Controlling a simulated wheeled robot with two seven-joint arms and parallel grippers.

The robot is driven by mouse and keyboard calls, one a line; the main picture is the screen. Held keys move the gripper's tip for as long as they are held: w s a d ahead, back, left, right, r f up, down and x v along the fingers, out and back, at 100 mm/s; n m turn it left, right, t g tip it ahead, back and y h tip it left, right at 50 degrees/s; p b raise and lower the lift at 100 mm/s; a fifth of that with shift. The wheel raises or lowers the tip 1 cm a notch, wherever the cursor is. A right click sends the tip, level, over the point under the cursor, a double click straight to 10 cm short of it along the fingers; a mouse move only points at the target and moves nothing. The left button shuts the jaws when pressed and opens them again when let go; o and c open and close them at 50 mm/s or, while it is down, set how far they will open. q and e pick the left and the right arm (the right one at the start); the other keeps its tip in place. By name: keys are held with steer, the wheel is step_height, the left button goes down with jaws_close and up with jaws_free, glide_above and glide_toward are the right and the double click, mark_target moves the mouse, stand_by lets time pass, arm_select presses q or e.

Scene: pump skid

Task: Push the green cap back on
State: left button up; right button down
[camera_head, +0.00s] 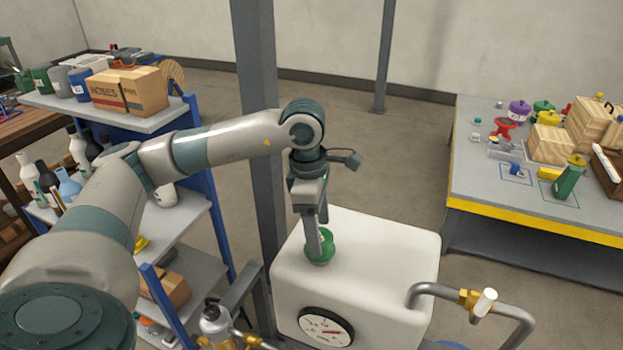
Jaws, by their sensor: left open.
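The jaws are open, and the near finger hides part of the cap. I cannot tell whether the fingers touch the cap, or whether the cap is fully seated. My right gripper is not in view.
A gauge (326,327) is on the tank's front. A bent pipe with a brass valve (470,299) is at right. A blue-framed shelf (200,170) stands left, a grey post (257,120) behind my arm. A yellow-edged table (480,190) holds boxes at right.

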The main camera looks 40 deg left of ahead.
arm_select(q)
step_height(320, 180, up, 15)
steer(key=a+b, duration=0.1)
steer(key=b, duration=0.1)
steer(key=shift+s+a+b, duration=0.3)
steer(key=shift+s+b, duration=0.05)
steer(key=shift+s, duration=0.05)
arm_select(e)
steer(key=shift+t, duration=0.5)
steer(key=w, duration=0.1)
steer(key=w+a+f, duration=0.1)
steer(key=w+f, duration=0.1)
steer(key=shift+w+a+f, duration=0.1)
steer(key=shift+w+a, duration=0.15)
arm_select(q)
steer(key=shift+f, duration=0.1)
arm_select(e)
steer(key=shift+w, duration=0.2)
arm_select(q)
steer(key=shift+s, duration=0.1)
